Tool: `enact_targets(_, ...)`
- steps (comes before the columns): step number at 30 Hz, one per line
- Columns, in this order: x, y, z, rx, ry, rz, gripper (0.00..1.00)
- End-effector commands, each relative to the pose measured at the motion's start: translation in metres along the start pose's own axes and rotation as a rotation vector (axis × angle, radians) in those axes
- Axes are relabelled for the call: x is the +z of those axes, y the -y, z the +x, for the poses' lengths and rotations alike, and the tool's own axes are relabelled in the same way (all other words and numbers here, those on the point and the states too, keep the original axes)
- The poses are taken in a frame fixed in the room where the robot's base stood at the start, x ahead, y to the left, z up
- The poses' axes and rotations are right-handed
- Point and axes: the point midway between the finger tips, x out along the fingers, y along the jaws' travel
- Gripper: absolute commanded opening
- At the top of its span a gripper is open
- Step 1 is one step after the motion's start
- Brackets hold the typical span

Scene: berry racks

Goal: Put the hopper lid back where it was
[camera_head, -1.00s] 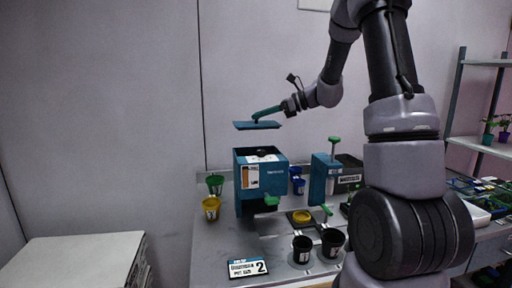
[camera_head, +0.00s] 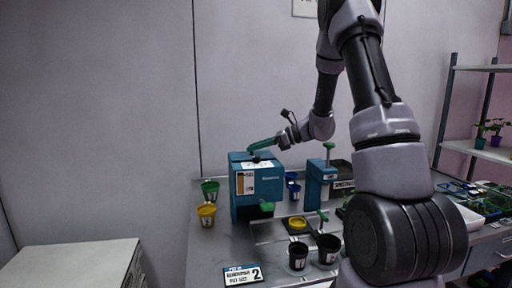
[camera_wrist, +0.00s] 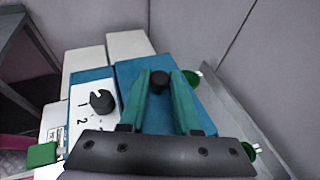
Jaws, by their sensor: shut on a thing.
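The hopper lid is a flat blue plate with a black knob. In the wrist view the lid (camera_wrist: 130,72) lies under my fingers, with its knob (camera_wrist: 158,76) between the fingertips. My gripper (camera_head: 254,149), with green fingers, is shut on the knob; it also shows in the wrist view (camera_wrist: 160,85). The lid (camera_head: 239,156) is level at the top of the blue hopper machine (camera_head: 244,204), covering its opening. Whether it is fully seated I cannot tell. The machine's dial (camera_wrist: 102,100) is beside the lid in the wrist view.
Green (camera_head: 210,190) and yellow (camera_head: 207,214) cups are left of the machine. Two black cups (camera_head: 298,255) stand in front, near a label plate (camera_head: 243,275). A smaller blue device (camera_head: 316,190) with a green handle is to the right. A white cabinet (camera_head: 70,268) is at the lower left.

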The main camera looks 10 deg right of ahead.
Motion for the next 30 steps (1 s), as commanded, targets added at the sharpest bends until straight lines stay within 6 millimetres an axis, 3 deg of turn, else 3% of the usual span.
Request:
enact_targets(1, -0.002, 0.0, 0.001, 0.0, 0.0, 0.001, 0.0)
enact_targets(2, -0.001, 0.0, 0.0, 0.0, 0.0, 0.0, 0.42)
enact_targets(3, -0.001, 0.0, 0.0, 0.0, 0.0, 0.0, 0.58)
enact_targets(4, -0.001, 0.0, 0.0, 0.0, 0.0, 0.0, 0.61)
enact_targets(14, 0.001, 0.0, 0.0, 0.0, 0.0, 0.0, 0.61)
enact_targets(17, 0.002, 0.001, -0.008, -0.002, 0.0, 0.001, 0.61)
enact_targets(30, 0.002, 0.001, -0.096, -0.004, 0.0, 0.001, 0.61)
